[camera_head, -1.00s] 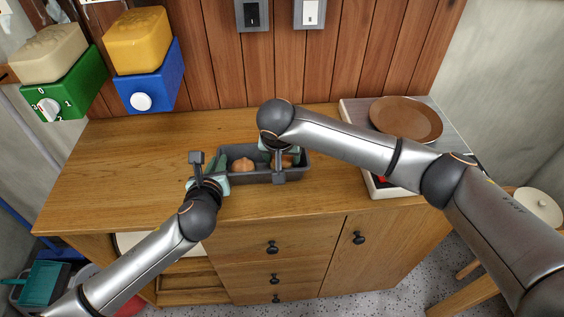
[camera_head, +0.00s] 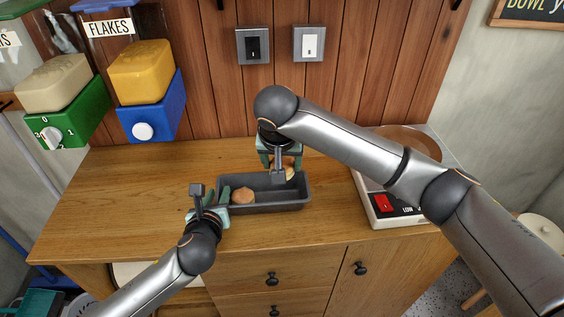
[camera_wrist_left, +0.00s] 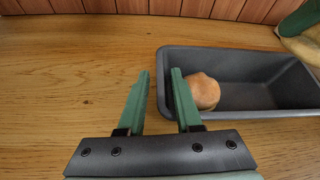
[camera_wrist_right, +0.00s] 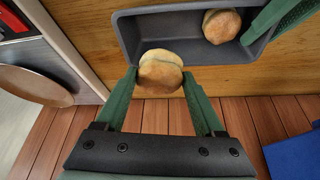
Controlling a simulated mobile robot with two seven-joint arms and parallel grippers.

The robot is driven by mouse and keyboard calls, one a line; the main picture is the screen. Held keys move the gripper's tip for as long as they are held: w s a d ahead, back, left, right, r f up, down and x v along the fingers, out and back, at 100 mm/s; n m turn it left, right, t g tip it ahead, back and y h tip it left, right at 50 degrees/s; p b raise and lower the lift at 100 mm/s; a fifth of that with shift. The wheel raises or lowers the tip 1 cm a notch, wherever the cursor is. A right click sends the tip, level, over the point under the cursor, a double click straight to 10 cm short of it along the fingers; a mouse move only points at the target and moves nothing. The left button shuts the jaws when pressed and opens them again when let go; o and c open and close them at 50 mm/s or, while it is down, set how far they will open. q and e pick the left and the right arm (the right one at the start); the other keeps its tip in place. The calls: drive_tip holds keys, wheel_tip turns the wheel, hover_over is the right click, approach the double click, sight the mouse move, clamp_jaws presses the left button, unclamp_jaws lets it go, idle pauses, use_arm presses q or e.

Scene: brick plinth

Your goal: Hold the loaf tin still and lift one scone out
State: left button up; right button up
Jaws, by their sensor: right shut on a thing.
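The dark grey loaf tin (camera_head: 272,206) stands on the wooden counter top. One round brown scone (camera_head: 243,195) lies in its left half; it also shows in the left wrist view (camera_wrist_left: 204,91). My left gripper (camera_head: 209,196) is at the tin's left end, its fingers (camera_wrist_left: 161,72) either side of the end wall with a gap between them. My right gripper (camera_wrist_right: 159,78) is shut on a second scone (camera_wrist_right: 160,73), held above the tin's right end. In the head view the right gripper partly hides this scone (camera_head: 289,174).
A white-and-grey appliance with a red switch (camera_head: 384,203) stands right of the tin, a brown plate (camera_head: 420,143) on it. Blue (camera_head: 150,112) and green (camera_head: 70,122) dispensers hang at the back left. The counter left of the tin is clear.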

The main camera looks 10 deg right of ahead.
use_arm(q)
drive_tip(key=shift+o, duration=0.7)
drive_tip(key=shift+f, duration=0.1)
drive_tip(key=shift+r, duration=0.2)
drive_tip(key=v, duration=1.1)
drive_tip(key=shift+s, duration=0.45)
